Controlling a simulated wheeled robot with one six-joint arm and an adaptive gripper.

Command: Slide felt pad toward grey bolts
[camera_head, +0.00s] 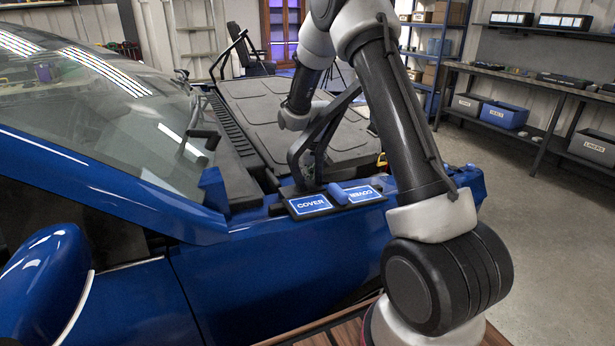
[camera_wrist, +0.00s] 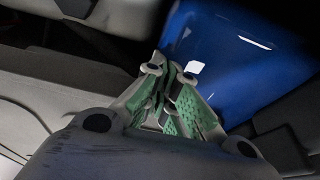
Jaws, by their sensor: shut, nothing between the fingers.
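A dark tray or mat (camera_head: 334,208) with blue-and-white COVER labels lies on the blue car's fender. A small blue rounded piece (camera_head: 337,193) lies on it between the labels; I cannot tell whether this is the felt pad. I cannot make out grey bolts in either view. My gripper (camera_wrist: 170,72) shows in the wrist view, its green-lined fingers drawn together with nothing between them. A glossy blue surface (camera_wrist: 225,60) is beyond the fingertips.
The blue car (camera_head: 250,270) fills the left, with its windshield (camera_head: 100,110) and a dark engine cover (camera_head: 290,115). Shelves with bins (camera_head: 505,114) line the right wall. The floor at right (camera_head: 555,240) is clear.

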